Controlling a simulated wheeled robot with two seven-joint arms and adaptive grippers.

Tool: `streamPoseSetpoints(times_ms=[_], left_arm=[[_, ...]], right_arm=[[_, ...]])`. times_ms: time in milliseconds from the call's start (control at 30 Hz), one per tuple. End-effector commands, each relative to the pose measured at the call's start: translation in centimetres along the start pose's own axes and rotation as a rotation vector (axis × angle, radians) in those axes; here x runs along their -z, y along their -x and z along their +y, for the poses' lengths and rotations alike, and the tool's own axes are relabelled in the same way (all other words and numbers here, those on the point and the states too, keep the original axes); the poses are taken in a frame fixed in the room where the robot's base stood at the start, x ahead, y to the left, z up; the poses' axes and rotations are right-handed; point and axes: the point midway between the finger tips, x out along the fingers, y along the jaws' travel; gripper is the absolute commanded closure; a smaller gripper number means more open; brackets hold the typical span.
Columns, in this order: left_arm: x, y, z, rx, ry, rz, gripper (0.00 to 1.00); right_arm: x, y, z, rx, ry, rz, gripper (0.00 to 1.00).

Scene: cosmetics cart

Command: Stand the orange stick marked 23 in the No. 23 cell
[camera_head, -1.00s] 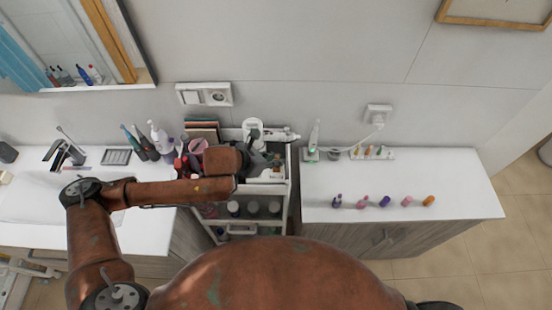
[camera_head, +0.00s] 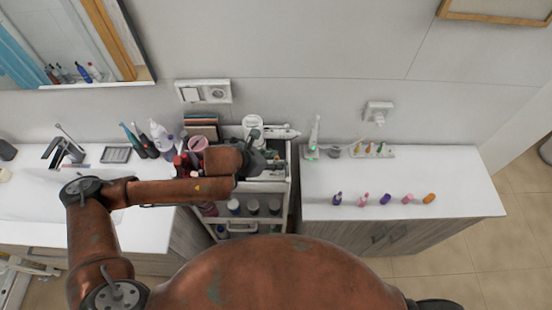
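A small orange stick (camera_head: 429,198) is at the right end of a row on the white right-hand counter; its marking is too small to read. My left gripper (camera_head: 262,147) is far from it, over the upper part of the cart (camera_head: 289,195). My wrist hides part of the gripper and the cart's contents, and whether its fingers are open or hold something is unclear. No cell marked 23 can be made out. My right gripper is not in view.
A small white holder (camera_head: 372,152) with coloured items, a cup and an upright white device (camera_head: 313,140) are at the counter's back. Bottles (camera_head: 160,138) crowd the cart's left. The counter's middle is clear.

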Motion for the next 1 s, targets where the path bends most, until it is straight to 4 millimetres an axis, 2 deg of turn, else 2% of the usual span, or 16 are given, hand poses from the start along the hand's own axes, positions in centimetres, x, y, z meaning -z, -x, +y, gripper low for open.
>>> streamPoseSetpoints(times_ms=[233,500,633,800,1000], left_arm=[[0.0,0.9,0.1,-0.002,0.000,0.000,0.68],[0.0,5.3,0.1,-0.003,-0.002,-0.001,0.68],[0.0,6.8,0.1,-0.002,-0.001,-0.001,0.68],[0.0,7.5,0.0,0.000,0.000,0.000,0.68],[0.0,7.5,0.0,0.000,0.000,0.000,0.68]], right_arm=[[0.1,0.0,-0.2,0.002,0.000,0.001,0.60],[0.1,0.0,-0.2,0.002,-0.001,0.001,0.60],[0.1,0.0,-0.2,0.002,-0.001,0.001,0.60],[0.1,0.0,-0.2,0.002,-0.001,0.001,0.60],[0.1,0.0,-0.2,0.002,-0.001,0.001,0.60]])
